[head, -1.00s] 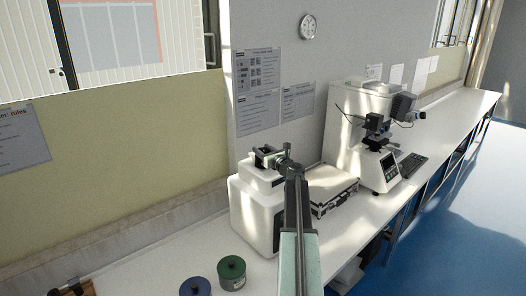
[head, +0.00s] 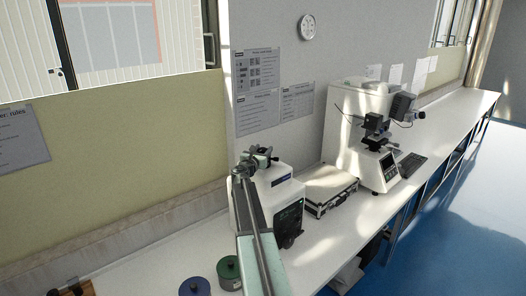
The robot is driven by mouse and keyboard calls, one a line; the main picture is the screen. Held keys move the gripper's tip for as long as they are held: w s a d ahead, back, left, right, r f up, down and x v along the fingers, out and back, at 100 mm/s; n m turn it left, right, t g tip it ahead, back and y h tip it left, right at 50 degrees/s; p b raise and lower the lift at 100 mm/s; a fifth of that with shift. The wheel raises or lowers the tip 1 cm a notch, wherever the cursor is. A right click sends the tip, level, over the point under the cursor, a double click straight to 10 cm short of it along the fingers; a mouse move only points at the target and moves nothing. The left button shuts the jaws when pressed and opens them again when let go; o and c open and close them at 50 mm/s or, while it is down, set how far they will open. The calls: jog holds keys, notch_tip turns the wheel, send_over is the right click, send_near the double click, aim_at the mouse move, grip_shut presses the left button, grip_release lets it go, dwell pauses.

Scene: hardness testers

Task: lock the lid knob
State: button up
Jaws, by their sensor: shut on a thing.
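The white machine (head: 290,188) with a dark front panel (head: 289,224) stands on the bench left of centre in the head view. Its lid is at the top, under my gripper (head: 266,157). My arm reaches up from the bottom of the picture and passes in front of the machine's left side. My gripper is at the lid's top and shut on what appears to be the lid knob. The knob is small and mostly hidden by the jaws, so its turn position cannot be told.
A silver-edged case (head: 328,188) lies right of the machine. A green round container (head: 229,271) and a blue one (head: 195,287) are at the front left, near my arm.

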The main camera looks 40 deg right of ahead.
jog(key=shift+m+g+h, duration=0.5)
jog(key=shift+m+g, duration=0.5)
jog(key=shift+g, duration=0.5)
jog(key=o, duration=1.4)
jog(key=v, duration=0.7)
jog(key=shift+s+a, duration=0.1)
jog(key=shift+a, duration=0.3)
